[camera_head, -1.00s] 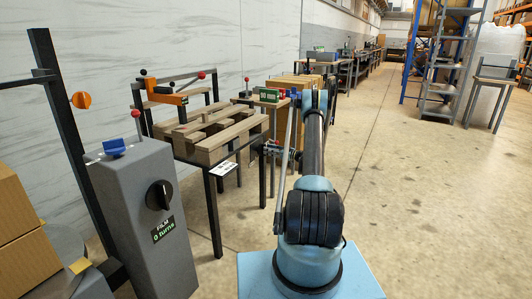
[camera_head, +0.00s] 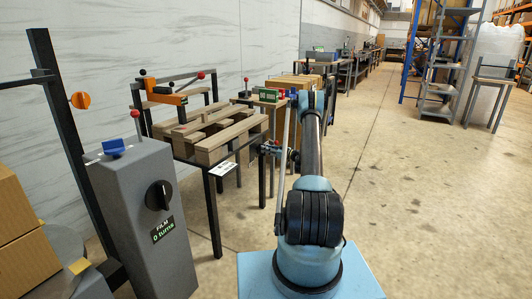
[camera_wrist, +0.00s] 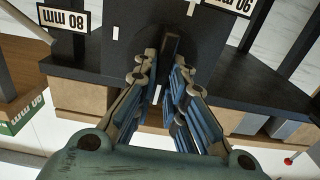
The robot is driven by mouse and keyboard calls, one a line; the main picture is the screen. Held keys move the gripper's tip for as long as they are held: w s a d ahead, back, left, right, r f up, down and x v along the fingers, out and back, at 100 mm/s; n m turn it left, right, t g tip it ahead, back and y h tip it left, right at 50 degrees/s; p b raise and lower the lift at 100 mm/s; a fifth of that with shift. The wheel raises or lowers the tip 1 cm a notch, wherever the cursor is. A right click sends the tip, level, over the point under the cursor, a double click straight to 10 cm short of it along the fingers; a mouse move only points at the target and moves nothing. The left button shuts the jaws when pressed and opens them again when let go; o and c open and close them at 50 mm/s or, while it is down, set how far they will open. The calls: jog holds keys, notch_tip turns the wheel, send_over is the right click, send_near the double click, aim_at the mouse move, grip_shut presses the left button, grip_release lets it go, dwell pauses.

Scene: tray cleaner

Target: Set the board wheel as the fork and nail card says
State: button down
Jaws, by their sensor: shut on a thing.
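In the wrist view, my gripper (camera_wrist: 168,66) is shut on a narrow dark bar (camera_wrist: 171,44). The bar stands out from a dark panel (camera_wrist: 125,28) with small white marks, and it appears to be the handle of the board wheel. An "80 mm" label (camera_wrist: 64,19) is at the left and a "90 mm" label (camera_wrist: 230,6) at the top right; both appear upside down. A green readout (camera_wrist: 22,115) at the left edge is also upside down and seems to read 80 mm. A small white card (camera_head: 222,170) hangs at the pallet table in the head view; its print is too small to read.
A wooden pallet (camera_head: 225,135) lies on a dark-legged table left of my arm. A grey film post (camera_head: 150,220) with a black knob reads 0 turns. Cartons (camera_head: 22,235) stand at the left edge. The floor at the right (camera_head: 440,210) is clear.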

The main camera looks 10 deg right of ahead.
jog(key=shift+w+d+m, duration=0.1)
jog(key=shift+m, duration=0.2)
jog(key=shift+w+d+f+m, duration=0.15)
jog(key=shift+f+m, duration=0.1)
jog(key=shift+m, duration=2.95)
jog(key=shift+w+d+f+m, duration=0.1)
jog(key=shift+d+f+m, duration=0.1)
jog(key=shift+m, duration=3)
jog(key=shift+w+d+f+m, duration=0.15)
jog(key=shift+f+m, duration=0.1)
jog(key=shift+m, duration=2.95)
jog(key=c, duration=1.6)
grip_release()
jog(key=shift+a+f, duration=0.1)
jog(key=shift+c, duration=0.2)
